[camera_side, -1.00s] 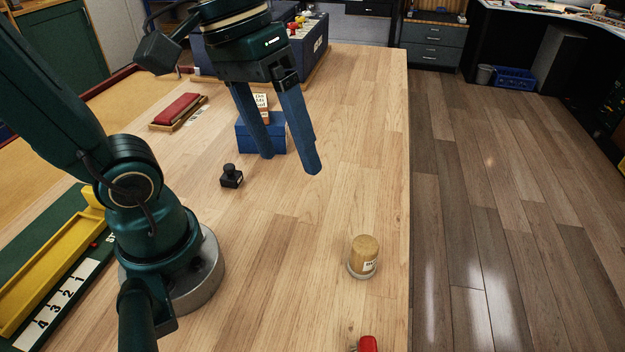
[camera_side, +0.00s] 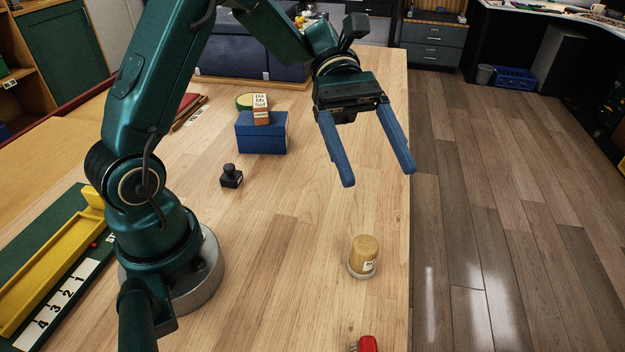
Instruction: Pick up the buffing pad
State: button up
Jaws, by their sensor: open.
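My gripper (camera_side: 380,177) is open and empty, with its two blue fingers spread and pointing down above the right part of the bench. A short tan cylinder (camera_side: 364,250) with a white label stands upright on a grey round base near the bench's right edge. It may be the buffing pad, but the label is too small to read. The cylinder is below the gripper in the picture and apart from it. A small black block with a knob (camera_side: 231,177) stands left of the gripper on bare wood.
A red object (camera_side: 367,344) lies at the bottom edge. A numbered strip (camera_side: 58,302) and yellow rail (camera_side: 45,262) are at left. The bench's middle is clear.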

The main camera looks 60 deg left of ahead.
aim_at(370, 263)
notch_tip(370, 263, down, 14)
jog(key=shift+d+f, duration=0.1)
jog(key=shift+f, duration=0.15)
jog(key=shift+x, duration=2.5)
jog(key=shift+f, duration=0.1)
grip_shut()
